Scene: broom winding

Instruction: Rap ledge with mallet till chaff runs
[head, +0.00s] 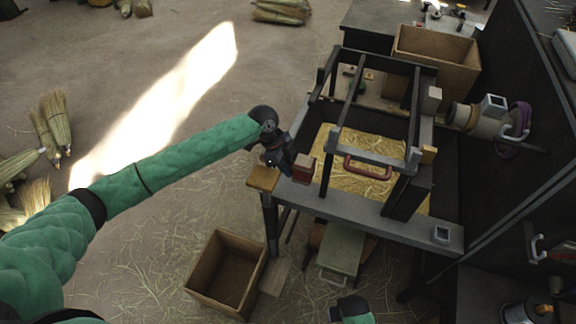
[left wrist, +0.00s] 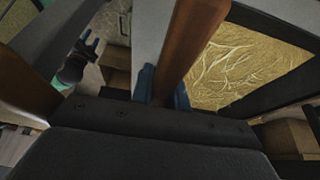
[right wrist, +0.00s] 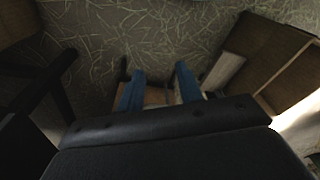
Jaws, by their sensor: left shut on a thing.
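My left gripper (head: 283,160) is above the near left corner of the dark bench frame. In the left wrist view its blue fingers (left wrist: 163,92) are shut on a brown wooden bar (left wrist: 197,42), which looks like the mallet's. A reddish-brown block (head: 304,168) beside the gripper seems part of the mallet. Yellow chaff (head: 372,160) lies in the framed bed to the right. The grey front ledge (head: 385,214) runs along the bench, with a tan wooden block (head: 262,178) at its left end. My right gripper (right wrist: 160,88) is open and empty, low before the bench.
An open wooden box (head: 228,272) stands on the floor below the bench's left corner. A grey frame with a red handle (head: 368,170) rises over the chaff bed. Another wooden box (head: 437,58) is behind.

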